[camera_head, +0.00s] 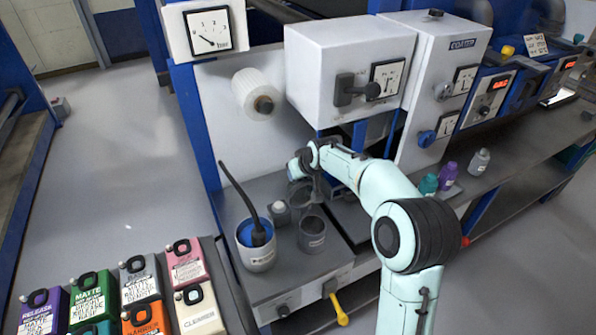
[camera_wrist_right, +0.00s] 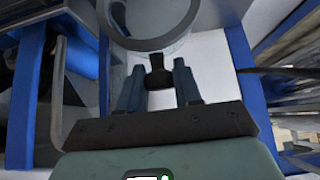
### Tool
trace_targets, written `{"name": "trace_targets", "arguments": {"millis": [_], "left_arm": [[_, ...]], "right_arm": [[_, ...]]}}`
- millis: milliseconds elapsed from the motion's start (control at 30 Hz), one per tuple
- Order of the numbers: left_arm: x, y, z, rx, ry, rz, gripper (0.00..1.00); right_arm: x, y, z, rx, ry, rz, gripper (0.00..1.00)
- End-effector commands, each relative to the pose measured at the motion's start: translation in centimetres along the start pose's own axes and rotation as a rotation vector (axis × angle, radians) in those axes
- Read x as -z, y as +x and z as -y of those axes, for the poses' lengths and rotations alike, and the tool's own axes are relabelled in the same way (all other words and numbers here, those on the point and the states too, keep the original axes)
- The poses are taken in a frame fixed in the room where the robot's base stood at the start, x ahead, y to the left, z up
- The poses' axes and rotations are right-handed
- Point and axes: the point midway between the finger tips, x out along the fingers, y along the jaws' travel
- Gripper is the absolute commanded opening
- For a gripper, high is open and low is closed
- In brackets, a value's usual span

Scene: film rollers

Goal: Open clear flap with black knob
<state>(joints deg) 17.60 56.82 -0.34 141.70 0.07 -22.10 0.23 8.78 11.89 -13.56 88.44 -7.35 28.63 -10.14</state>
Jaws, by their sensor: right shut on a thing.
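The black knob (camera_wrist_right: 158,74) shows in the right wrist view between the two fingers of my right gripper (camera_wrist_right: 159,80), which is shut on it. Pale, see-through material (camera_wrist_right: 150,48) around and above the knob looks like the clear flap; its outline is hard to make out. In the head view my right arm reaches in from the lower right, and its gripper end (camera_head: 303,163) is by the machine under the white box. The arm hides the knob and most of the flap there. My left gripper is not in view.
A white pot with blue contents and a dark stick (camera_head: 256,245) and a grey cup (camera_head: 312,234) stand on the bench just in front of the gripper. A white roller (camera_head: 252,92) sticks out at upper left. Several coloured jugs (camera_head: 184,262) stand at lower left.

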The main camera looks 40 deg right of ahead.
Motion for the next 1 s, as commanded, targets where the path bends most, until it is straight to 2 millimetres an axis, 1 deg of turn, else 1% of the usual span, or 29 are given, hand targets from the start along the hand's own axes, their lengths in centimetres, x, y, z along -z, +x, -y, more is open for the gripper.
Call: {"name": "trace_targets", "arguments": {"millis": [333,367,400,433,667,767,867,967,1000], "left_arm": [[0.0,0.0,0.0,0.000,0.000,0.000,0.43],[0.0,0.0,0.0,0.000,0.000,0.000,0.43],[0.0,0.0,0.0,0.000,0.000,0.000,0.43],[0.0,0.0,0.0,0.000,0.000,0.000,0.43],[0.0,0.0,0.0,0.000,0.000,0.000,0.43],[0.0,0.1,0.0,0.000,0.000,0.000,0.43],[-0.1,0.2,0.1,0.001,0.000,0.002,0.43],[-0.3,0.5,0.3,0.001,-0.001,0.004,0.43],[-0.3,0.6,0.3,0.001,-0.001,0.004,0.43]], "right_arm": [[0.0,0.1,0.1,0.001,-0.001,-0.001,0.00],[0.0,0.1,0.1,0.001,-0.001,-0.001,0.40],[0.0,0.1,0.1,0.001,-0.001,-0.001,0.53],[0.0,0.1,0.1,0.001,-0.001,0.000,0.57],[-0.1,0.1,0.0,0.000,0.000,0.001,0.57],[0.0,-0.2,0.0,0.001,0.000,0.000,0.57],[0.0,-1.2,0.1,0.002,-0.001,-0.001,0.57],[-0.1,-3.1,0.0,0.001,0.000,-0.003,0.57],[0.0,-4.0,0.1,0.002,-0.001,-0.004,0.57]]}}
